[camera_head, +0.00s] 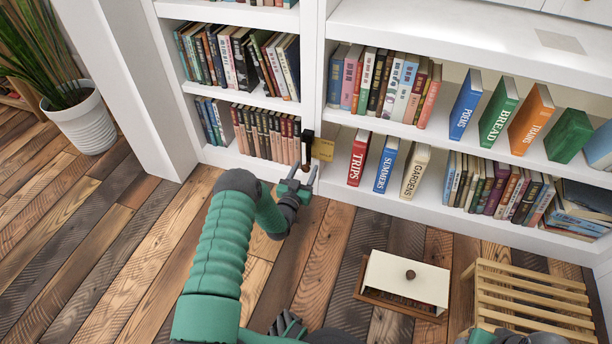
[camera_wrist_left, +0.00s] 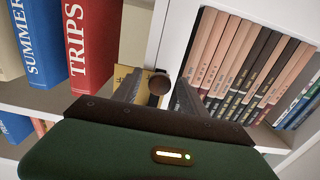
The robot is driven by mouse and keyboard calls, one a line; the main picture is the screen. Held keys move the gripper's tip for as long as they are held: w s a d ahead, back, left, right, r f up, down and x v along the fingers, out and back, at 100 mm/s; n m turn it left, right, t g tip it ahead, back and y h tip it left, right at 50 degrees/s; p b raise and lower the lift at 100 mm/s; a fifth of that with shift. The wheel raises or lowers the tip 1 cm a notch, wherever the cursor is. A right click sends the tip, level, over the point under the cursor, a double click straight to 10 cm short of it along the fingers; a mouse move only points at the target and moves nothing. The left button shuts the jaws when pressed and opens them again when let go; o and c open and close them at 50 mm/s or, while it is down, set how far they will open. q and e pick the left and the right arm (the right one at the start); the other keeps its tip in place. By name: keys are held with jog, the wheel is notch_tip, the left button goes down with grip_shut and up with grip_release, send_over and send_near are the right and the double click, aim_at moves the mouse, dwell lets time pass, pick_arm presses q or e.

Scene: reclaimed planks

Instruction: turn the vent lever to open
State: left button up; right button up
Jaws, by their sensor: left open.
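The vent lever (camera_head: 306,146) is a dark upright bar on the white post between two bookcase sections, beside a small yellow plate (camera_head: 322,149). In the left wrist view its round brown knob (camera_wrist_left: 159,84) shows between my fingers, with part of the plate behind. My left gripper (camera_head: 300,174) is open just below and in front of the lever. The fingers stand on either side of the knob, and I cannot tell whether they touch it. Dark and green parts of mine show at the bottom right edge, too cut off to read the right jaws.
White shelves full of books surround the post; the red TRIPS book (camera_head: 359,157) stands close to its right. A white-lidded box (camera_head: 405,280) and a slatted wooden stool (camera_head: 530,295) stand on the plank floor. A potted plant (camera_head: 82,118) is at left.

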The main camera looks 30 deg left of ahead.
pick_arm(q)
jog(key=shift+w+a+r, duration=0.1)
jog(key=shift+w, duration=0.35)
grip_shut()
dwell(1.1)
